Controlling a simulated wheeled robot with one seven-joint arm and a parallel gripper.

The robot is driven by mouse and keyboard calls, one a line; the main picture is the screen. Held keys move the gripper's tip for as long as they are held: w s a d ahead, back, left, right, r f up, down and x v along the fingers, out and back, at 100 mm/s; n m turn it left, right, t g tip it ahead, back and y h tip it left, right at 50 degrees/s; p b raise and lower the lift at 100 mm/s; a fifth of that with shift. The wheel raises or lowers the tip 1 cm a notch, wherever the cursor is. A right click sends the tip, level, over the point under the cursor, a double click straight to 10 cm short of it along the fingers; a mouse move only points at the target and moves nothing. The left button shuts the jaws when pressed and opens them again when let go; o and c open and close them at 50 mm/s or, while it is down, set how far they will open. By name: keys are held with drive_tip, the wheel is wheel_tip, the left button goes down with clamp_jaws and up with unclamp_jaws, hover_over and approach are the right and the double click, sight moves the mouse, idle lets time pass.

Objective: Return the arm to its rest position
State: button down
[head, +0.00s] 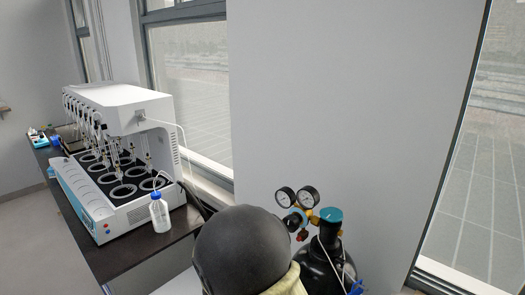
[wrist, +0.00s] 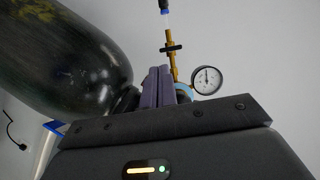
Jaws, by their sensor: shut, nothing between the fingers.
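My gripper (wrist: 160,88) shows in the wrist view, with its two dark fingers together and nothing between them. Behind the fingers are a round pressure gauge (wrist: 207,80) and a brass fitting (wrist: 171,42). A large dark gas cylinder (wrist: 65,65) fills the upper left of the wrist view, beside the fingers. I cannot tell whether the fingers touch the fitting or the cylinder. The gripper does not show in the head view.
In the head view, a white distiller (head: 130,115) and a blue-capped bottle (head: 160,215) stand on a dark bench (head: 150,250). A gas cylinder (head: 318,270) with gauges (head: 308,197) stands at lower right. A dark dome (head: 243,248) hides part of the foreground.

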drive_tip(key=s+d+f+n+g+y+b, duration=0.1)
drive_tip(key=s+d+f+n+g+y, duration=0.2)
drive_tip(key=s, duration=0.8)
drive_tip(key=s+d+f+n+g+y+b, duration=0.2)
drive_tip(key=s+d+f+n+g+y, duration=0.1)
drive_tip(key=s+d+n+g, duration=0.4)
drive_tip(key=s+d+f+n, duration=0.1)
drive_tip(key=s+d+n, duration=0.2)
drive_tip(key=d+n, duration=0.1)
drive_tip(key=shift+s+d+f+g+y+b, duration=0.2)
drive_tip(key=shift+s+d+g+y+b, duration=0.15)
drive_tip(key=shift+d, duration=0.2)
